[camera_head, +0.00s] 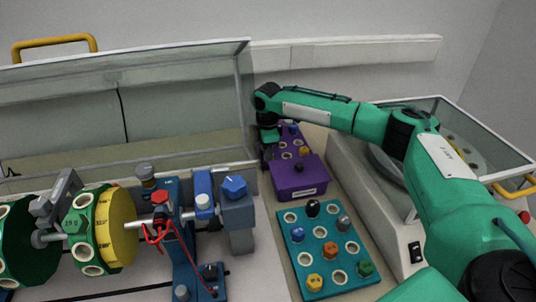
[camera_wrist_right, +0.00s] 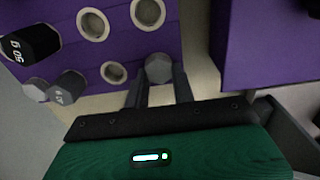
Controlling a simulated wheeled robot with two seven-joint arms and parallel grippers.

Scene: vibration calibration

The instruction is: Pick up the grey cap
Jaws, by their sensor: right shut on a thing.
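My right gripper (camera_wrist_right: 158,82) is shut on a grey cap (camera_wrist_right: 158,68), which sits between its fingertips at the edge of the purple board (camera_wrist_right: 118,50) in the right wrist view. I cannot tell whether the cap is still seated or lifted. In the head view my right gripper (camera_head: 268,155) is at the back, beside the purple board (camera_head: 285,143), and the held cap is hidden. Another grey cap (camera_head: 344,223) sits on the teal board (camera_head: 295,246). My left gripper is not in view.
A purple box (camera_head: 298,180) stands just in front of the purple board. More caps, one black (camera_wrist_right: 32,45), are at the left in the wrist view. A green and yellow rotor rig (camera_head: 118,225) stands at left. A glass-lidded machine (camera_head: 385,190) flanks the right.

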